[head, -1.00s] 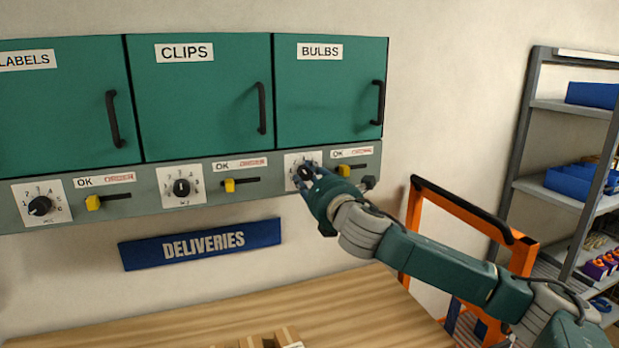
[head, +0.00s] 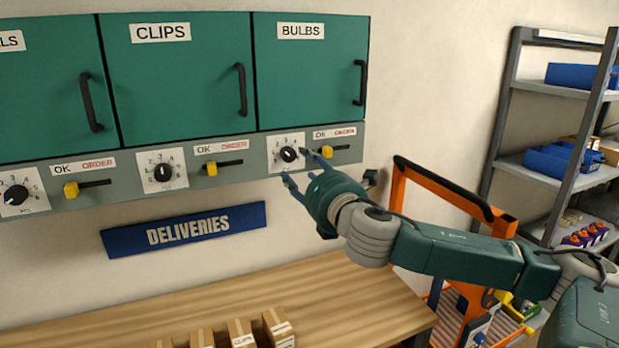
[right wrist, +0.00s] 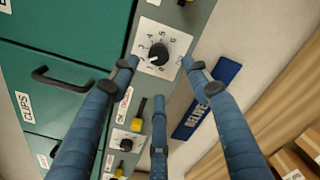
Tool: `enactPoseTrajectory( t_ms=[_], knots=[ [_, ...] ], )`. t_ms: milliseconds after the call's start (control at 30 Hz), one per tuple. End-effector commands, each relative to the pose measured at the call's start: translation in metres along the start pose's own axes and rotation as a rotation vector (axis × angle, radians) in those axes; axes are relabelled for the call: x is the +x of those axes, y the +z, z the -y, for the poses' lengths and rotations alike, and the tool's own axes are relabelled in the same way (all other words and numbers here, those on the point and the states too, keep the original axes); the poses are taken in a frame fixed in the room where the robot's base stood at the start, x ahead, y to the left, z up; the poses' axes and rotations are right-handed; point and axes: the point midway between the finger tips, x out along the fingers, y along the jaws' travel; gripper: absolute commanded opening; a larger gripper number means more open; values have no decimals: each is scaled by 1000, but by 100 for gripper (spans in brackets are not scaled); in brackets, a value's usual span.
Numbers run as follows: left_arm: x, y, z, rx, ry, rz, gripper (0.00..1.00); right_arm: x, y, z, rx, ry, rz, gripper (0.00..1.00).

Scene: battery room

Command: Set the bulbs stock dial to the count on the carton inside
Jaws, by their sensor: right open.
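The bulbs stock dial (head: 289,154) is a black knob on a white numbered plate below the green BULBS cabinet (head: 308,75). It also shows in the right wrist view (right wrist: 158,53); I cannot read its setting surely. The BULBS door is closed, so any carton inside is hidden. In the right wrist view the fingers (right wrist: 159,75) spread on either side of the knob. My left gripper is not in view.
The yellow bulbs slider (head: 327,151) sits at the OK end, close to my right fingers. A blue DELIVERIES sign (head: 184,229) hangs below. Several small cartons (head: 240,333) stand on the wooden table (head: 345,300). An orange frame (head: 400,205) and grey shelves (head: 510,105) are at right.

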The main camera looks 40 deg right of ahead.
Motion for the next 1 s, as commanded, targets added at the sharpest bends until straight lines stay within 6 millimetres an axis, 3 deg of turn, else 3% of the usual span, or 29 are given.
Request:
enactPoseTrajectory(
  t_ms=[100, 300, 867, 1000],
  knots=[
    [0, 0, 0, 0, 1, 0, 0, -22, -1, 0, -6, -1, -2, 48],
    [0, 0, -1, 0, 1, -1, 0, -41, -1, 0, -1, -1, -1, 48],
    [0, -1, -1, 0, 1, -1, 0, -43, -1, 0, 1, 0, -2, 48],
    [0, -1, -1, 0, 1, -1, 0, -44, -20, 5, 56, -14, -31, 48]
  ],
)
